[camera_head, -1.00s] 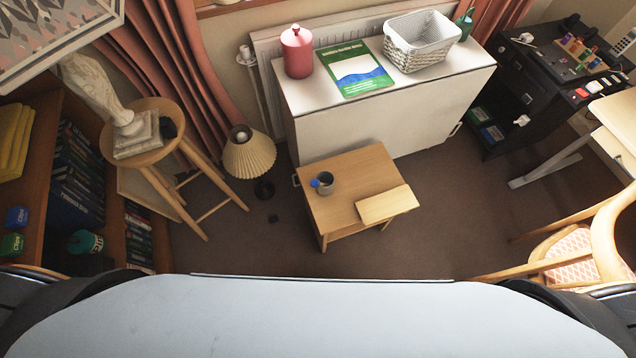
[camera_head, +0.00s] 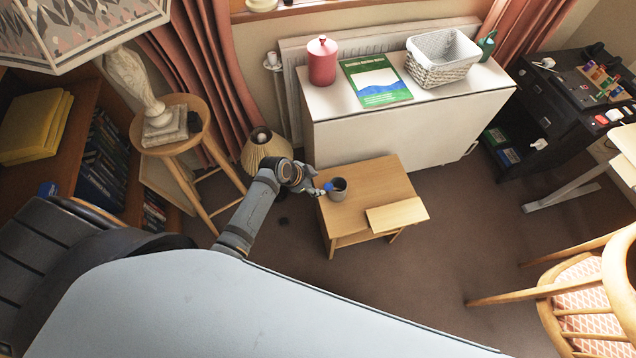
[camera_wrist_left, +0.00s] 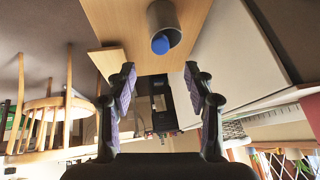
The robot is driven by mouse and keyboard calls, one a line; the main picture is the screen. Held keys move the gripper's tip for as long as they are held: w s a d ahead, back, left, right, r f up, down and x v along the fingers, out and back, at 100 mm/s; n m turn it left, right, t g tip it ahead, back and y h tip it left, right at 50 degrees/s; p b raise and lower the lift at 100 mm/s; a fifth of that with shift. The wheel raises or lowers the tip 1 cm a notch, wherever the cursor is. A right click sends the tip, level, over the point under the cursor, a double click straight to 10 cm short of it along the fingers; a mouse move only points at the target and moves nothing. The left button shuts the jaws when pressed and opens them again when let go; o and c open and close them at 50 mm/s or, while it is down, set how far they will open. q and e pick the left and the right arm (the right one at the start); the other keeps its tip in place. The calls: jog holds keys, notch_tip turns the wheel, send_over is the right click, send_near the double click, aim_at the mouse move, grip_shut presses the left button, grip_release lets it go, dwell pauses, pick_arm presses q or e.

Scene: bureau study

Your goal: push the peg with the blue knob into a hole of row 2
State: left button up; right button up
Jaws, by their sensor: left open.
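The blue knob (camera_head: 328,186) shows at the rim of a dark grey cup (camera_head: 338,194) on a small wooden table. In the left wrist view the knob (camera_wrist_left: 160,44) sits at the mouth of the cup (camera_wrist_left: 164,14); the peg's shaft is hidden. My left gripper (camera_head: 315,189) is beside the cup's left side. In the left wrist view the open left gripper (camera_wrist_left: 160,74) has nothing between its fingers, and the knob lies beyond their tips. No row of holes can be made out. My right gripper is not in view.
A flat wooden board (camera_head: 397,214) lies on the small table (camera_head: 375,180). A white cabinet (camera_head: 410,130) stands behind it. A lamp (camera_head: 265,150) and a stool (camera_head: 175,145) are on the left, a chair (camera_head: 575,300) on the right. Carpet is clear in front.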

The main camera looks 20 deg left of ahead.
aim_at(327, 187)
pick_arm(q)
jog(key=b+x, duration=0.9)
jog(key=shift+f, duration=0.25)
jog(key=shift+b+x, duration=0.5)
jog(key=shift+x, duration=0.35)
jog(key=shift+w+r, duration=0.1)
grip_shut()
